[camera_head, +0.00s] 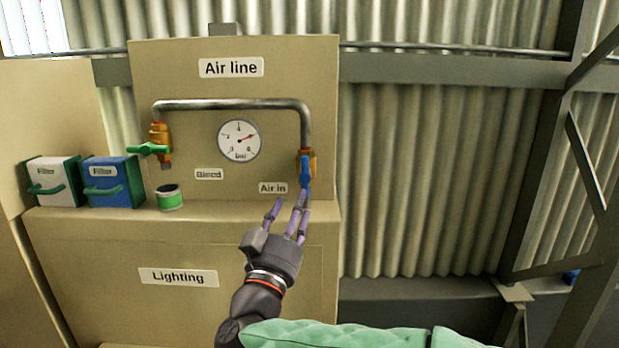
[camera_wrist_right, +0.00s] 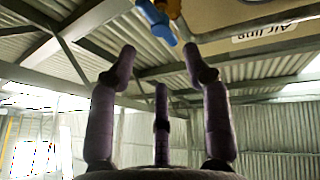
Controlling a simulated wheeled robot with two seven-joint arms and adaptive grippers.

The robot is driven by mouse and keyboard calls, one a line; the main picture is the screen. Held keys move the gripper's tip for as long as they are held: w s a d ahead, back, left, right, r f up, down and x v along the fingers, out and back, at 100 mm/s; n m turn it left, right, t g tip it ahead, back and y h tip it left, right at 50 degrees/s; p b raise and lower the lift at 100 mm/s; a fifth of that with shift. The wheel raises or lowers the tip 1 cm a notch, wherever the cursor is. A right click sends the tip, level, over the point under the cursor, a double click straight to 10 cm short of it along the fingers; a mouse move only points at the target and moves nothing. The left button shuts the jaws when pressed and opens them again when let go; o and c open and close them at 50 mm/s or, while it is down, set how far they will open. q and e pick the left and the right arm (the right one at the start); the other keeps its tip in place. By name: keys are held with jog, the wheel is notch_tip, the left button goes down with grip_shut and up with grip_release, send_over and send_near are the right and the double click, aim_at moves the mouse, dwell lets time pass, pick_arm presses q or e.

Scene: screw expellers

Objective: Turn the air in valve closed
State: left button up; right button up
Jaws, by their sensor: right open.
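The air in valve is a brass body (camera_head: 311,158) with a blue handle (camera_head: 305,174) that points down, at the right end of the metal pipe (camera_head: 230,104). The "Air in" label (camera_head: 272,188) is just left of it. My right gripper (camera_head: 287,207) is open, just below the blue handle, with its purple fingers pointing up. In the right wrist view the blue handle (camera_wrist_right: 163,33) is above and beyond the spread fingers (camera_wrist_right: 160,75), with nothing between them. In the head view a fingertip overlaps the handle's lower end; I cannot tell if they touch. My left gripper is not in view.
A pressure gauge (camera_head: 239,140) is between the valves. White (camera_head: 53,181) and blue (camera_head: 112,182) boxes stand on the ledge at left.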

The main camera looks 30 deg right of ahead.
aim_at(306, 176)
jog(key=p+x, duration=0.2)
jog(key=x, duration=0.8)
jog(key=shift+w+d, duration=0.1)
jog(key=shift+w, duration=0.05)
grip_shut()
